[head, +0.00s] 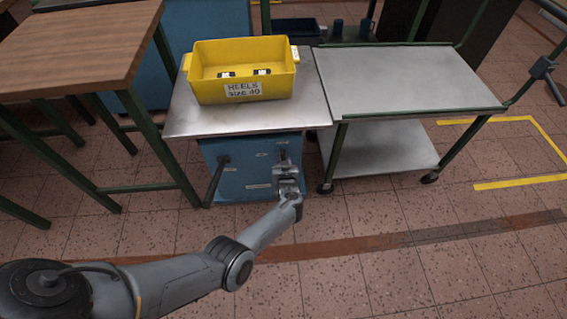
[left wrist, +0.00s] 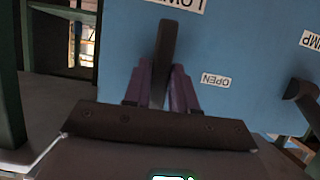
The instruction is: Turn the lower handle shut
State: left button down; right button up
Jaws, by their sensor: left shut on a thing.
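The blue cabinet (head: 232,183) stands under the metal bench top, with several small white labels on its front. A dark lever handle (head: 283,157) is on its right side, and I take it as the lower handle. My left gripper (head: 288,177) is at this handle, in front of the cabinet. In the left wrist view the purple fingers of the gripper (left wrist: 161,92) are shut on the dark handle (left wrist: 165,45), one on each side. An upside-down OPEN label (left wrist: 216,80) is beside it. The handle's lower part is hidden between the fingers. My right gripper is out of view.
Another dark handle (head: 217,178) projects from the cabinet's left side. A yellow bin (head: 243,95) marked HEELS SIZE 40 stands on the bench top (head: 190,118). A wheeled metal cart (head: 410,80) is close on the right. The floor in front is clear.

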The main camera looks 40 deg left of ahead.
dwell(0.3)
pick_arm(q)
jog(key=c, duration=1)
grip_release()
jog(key=shift+r, duration=0.1)
jog(key=p+v, duration=0.9)
jog(key=v, duration=0.1)
jog(key=shift+s+d, duration=0.2)
jog(key=shift+d, duration=0.2)
